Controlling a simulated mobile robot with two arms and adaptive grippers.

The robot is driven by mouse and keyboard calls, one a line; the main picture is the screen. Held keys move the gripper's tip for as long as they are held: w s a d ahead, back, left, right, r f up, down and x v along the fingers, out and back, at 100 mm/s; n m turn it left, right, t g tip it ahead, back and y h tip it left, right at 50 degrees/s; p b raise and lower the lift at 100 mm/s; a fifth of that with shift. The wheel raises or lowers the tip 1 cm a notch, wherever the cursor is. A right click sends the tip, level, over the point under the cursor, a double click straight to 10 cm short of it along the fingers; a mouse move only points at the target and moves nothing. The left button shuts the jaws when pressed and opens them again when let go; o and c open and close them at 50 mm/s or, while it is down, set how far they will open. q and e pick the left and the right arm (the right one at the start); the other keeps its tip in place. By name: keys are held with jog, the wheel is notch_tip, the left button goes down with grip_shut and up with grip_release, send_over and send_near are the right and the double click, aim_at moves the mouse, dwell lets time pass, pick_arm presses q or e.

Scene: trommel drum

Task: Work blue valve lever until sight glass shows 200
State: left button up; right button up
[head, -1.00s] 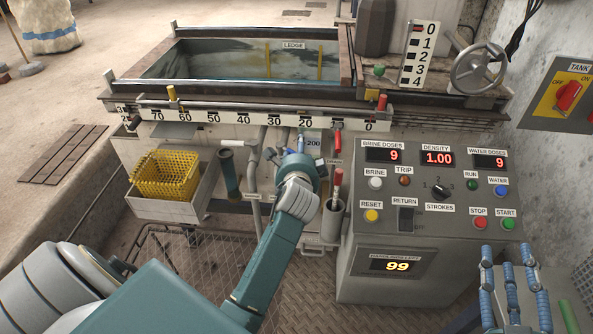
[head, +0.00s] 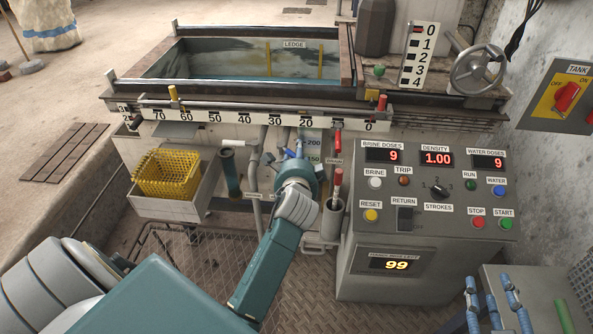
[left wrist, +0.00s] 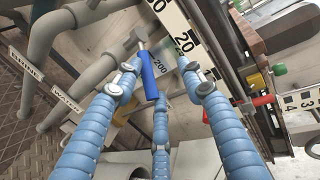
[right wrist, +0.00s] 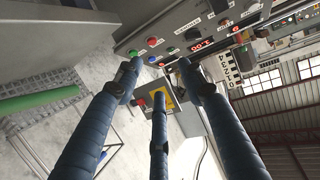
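The blue valve lever (left wrist: 149,75) shows in the left wrist view as a blue handle on a grey pipe fitting. My left gripper (left wrist: 160,78) has its fingers spread around the lever; I cannot tell whether any finger touches it. In the head view the left gripper (head: 291,158) largely hides the lever. The sight glass (head: 314,146) stands just right of it, with 200 and 150 marks visible; its level is too small to read. My right gripper (head: 492,290) is open and empty in front of the control panel; its spread fingers (right wrist: 155,80) show in the right wrist view.
The control panel (head: 430,225) stands right of the left gripper, with brine and water doses at 9. A holder with a red-handled tool (head: 337,185) is close right of the left gripper. A yellow basket (head: 166,175) sits left. The tank (head: 160,72) lies behind.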

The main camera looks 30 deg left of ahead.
pick_arm(q)
jog(key=f+p+v, duration=0.1)
jog(key=p+v, duration=0.3)
jog(key=v, duration=0.3)
jog(key=shift+s+d, duration=0.2)
jog(key=shift+s, duration=0.15)
pick_arm(e)
jog(key=s+d+f+g+h, duration=0.1)
jog(key=s+d+f+g, duration=0.2)
jog(key=s, duration=0.6)
jog(key=s+d+f+g+h, duration=0.1)
jog(key=s+d+f+g, duration=0.2)
jog(key=s+f+g, duration=0.4)
notch_tip(320, 180, down, 3)
jog(key=shift+s+d+f+m+g+h, duration=0.2)
jog(key=shift+s+d+m+g+h, duration=0.15)
jog(key=shift+s, duration=0.9)
pick_arm(q)
jog(key=shift+r, duration=0.1)
pick_arm(e)
jog(key=shift+a, duration=0.1)
